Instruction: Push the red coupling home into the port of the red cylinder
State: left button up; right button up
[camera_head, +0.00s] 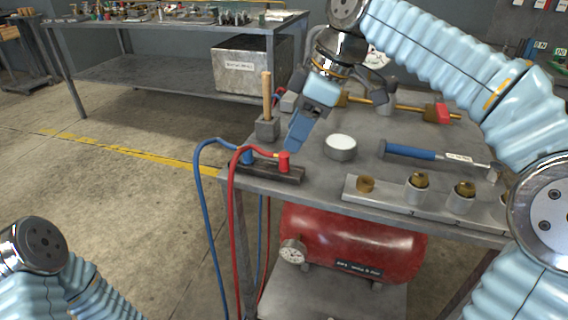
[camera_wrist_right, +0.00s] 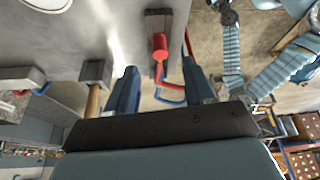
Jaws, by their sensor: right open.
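In the wrist view the coupling lies beyond the gap between the two fingers (camera_wrist_right: 158,76), not gripped. A red-ended part with brass fittings (camera_head: 443,113) lies at the back of the table; I cannot tell its port. My left gripper is out of view.
A blue coupling (camera_head: 247,157) with a blue hose stands beside the red one. A block with a wooden handle (camera_head: 267,130), a white round lid (camera_head: 341,147), a blue-handled tool (camera_head: 408,152) and a rail of brass fittings (camera_head: 400,205) occupy the table. A red tank (camera_head: 350,240) sits below.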

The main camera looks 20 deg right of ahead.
aim_at(284, 154)
jog(key=shift+b+x, duration=0.35)
jog(key=shift+x, duration=2.25)
jog(key=shift+c, duration=0.2)
grip_shut()
